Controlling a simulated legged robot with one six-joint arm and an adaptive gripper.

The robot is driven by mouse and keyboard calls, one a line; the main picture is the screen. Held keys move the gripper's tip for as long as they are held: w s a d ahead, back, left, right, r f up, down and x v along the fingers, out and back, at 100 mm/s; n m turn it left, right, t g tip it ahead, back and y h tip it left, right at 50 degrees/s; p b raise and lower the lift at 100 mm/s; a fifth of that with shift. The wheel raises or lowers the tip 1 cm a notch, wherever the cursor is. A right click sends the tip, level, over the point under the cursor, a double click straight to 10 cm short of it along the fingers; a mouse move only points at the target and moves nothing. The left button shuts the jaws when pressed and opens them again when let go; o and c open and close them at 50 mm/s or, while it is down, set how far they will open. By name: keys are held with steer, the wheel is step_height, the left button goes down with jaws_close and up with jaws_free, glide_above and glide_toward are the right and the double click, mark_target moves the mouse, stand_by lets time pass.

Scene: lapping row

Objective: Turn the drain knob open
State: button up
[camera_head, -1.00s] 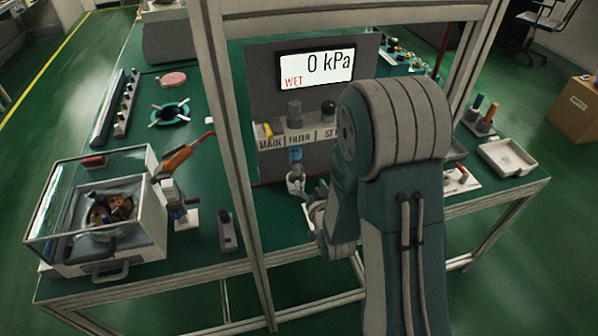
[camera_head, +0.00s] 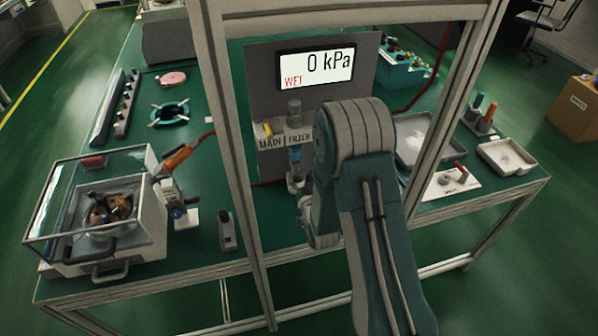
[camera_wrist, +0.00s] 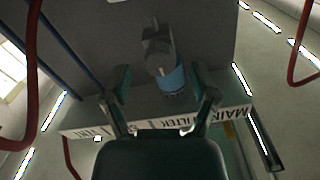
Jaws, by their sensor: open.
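The filter unit under the FILTER label shows a blue bowl (camera_head: 295,154) in the head view, with a pale fitting (camera_head: 295,180) below it. In the wrist view the blue-banded bowl (camera_wrist: 171,80) hangs between and beyond my fingers, with a grey end piece (camera_wrist: 157,44). I cannot make out clearly which part is the drain knob. My gripper (camera_wrist: 162,92) is open, with one finger on each side of the bowl's line and no clear contact. In the head view my arm hides most of the gripper.
The panel display (camera_head: 316,66) reads 0 kPa and WET. The labelled shelf (camera_head: 270,143) carries MAIN and FILTER. A frame post (camera_head: 232,150) stands left of the panel. Red hoses (camera_wrist: 30,75) run at the wrist view's sides. A clear-lidded box (camera_head: 100,212) sits at left.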

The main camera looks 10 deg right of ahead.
steer(key=shift+w+a, duration=0.1)
steer(key=shift+w, duration=0.8)
jaws_close()
steer(key=n, duration=0.4)
steer(key=shift+n, duration=0.4)
steer(key=n, duration=0.5)
steer(key=shift+a+n, duration=0.1)
steer(key=shift+n, duration=0.3)
